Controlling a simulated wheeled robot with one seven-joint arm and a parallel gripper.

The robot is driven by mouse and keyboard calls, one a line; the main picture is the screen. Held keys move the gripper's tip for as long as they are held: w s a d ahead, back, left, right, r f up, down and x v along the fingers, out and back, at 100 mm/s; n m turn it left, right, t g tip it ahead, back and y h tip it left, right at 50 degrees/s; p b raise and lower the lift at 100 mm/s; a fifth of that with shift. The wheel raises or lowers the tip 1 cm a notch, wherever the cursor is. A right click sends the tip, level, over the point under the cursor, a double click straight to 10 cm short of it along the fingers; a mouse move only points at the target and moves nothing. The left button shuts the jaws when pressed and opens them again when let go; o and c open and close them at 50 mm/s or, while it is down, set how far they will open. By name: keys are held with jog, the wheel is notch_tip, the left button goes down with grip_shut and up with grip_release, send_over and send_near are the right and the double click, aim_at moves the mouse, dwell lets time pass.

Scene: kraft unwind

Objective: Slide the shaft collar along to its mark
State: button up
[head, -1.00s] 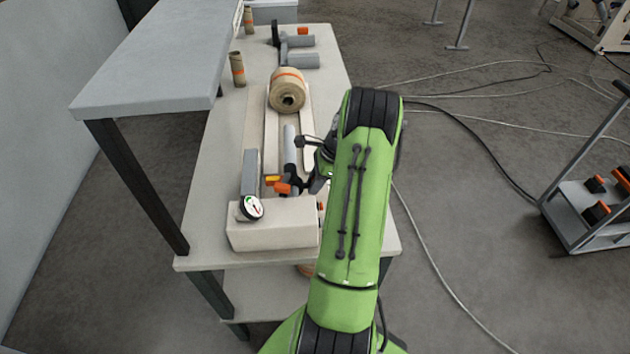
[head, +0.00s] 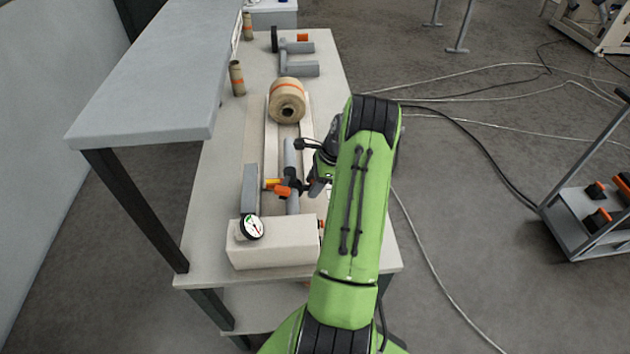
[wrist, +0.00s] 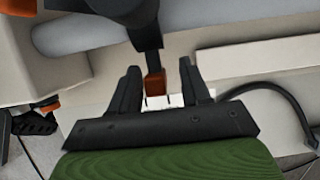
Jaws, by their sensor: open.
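The dark shaft collar (head: 297,187) sits around the grey shaft (head: 291,153), with an orange part and a yellow part on its left side. Bare shaft shows on both sides of it. In the wrist view the collar (wrist: 128,10) is cut off by the top edge, and its dark stem ends in an orange-brown tip (wrist: 155,82). My gripper (wrist: 158,85) is open, with one finger on each side of this tip. I cannot tell whether either finger touches it. In the head view my gripper (head: 316,186) is right beside the collar, partly hidden. I cannot make out the mark for certain.
A kraft roll (head: 287,104) lies beyond the shaft's far end. A pale block (head: 274,245) with a dial gauge (head: 251,227) stands at the near end. A grey shelf (head: 160,80) overhangs the table's left side.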

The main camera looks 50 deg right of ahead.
jog(key=p+v, duration=0.2)
jog(key=v, duration=1.3)
jog(key=shift+d+r, duration=0.2)
jog(key=shift+r, duration=0.15)
